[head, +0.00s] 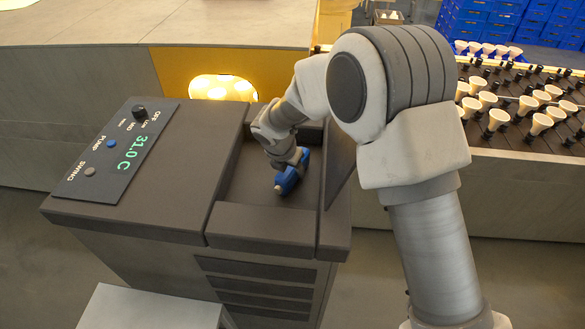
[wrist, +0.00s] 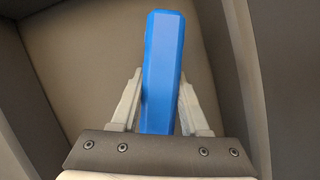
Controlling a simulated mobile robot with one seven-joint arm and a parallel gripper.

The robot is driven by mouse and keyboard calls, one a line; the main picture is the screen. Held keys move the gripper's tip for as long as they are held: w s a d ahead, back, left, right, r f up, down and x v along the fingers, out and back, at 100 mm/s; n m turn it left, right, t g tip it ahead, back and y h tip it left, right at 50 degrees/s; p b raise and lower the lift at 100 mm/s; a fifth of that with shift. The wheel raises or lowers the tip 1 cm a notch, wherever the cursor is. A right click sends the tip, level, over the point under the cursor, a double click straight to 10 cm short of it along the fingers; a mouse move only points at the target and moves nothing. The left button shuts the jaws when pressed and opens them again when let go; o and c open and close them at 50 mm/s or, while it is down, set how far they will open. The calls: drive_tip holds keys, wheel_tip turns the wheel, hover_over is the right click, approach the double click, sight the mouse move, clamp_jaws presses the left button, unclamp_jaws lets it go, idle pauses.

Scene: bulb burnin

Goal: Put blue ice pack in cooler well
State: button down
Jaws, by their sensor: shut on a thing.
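The blue ice pack (head: 293,174) is a slim blue block at the end of my arm, inside the cooler well (head: 247,195). In the wrist view the blue ice pack (wrist: 162,70) stands out between my two pale fingers, which press on its sides. My gripper (wrist: 160,100) is shut on it. The well is a dark, square-cornered recess in the top of the cooler (head: 180,165). Its walls surround the pack in the wrist view. I cannot tell whether the pack touches the well floor.
A control panel (head: 117,150) on the cooler's left reads 31.0 C. A yellow-framed opening (head: 224,88) with glowing bulbs is behind the cooler. A rack (head: 530,110) of several bulbs is on the right. Blue crates (head: 490,20) are stacked at the back. The raised well rim surrounds my gripper.

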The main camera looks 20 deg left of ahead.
drive_tip(key=shift+f, duration=0.1)
drive_tip(key=shift+c, duration=2)
unclamp_jaws()
drive_tip(key=shift+r, duration=0.25)
drive_tip(key=v, duration=1.2)
drive_tip(key=shift+b, duration=0.35)
drive_tip(key=shift+f, duration=0.1)
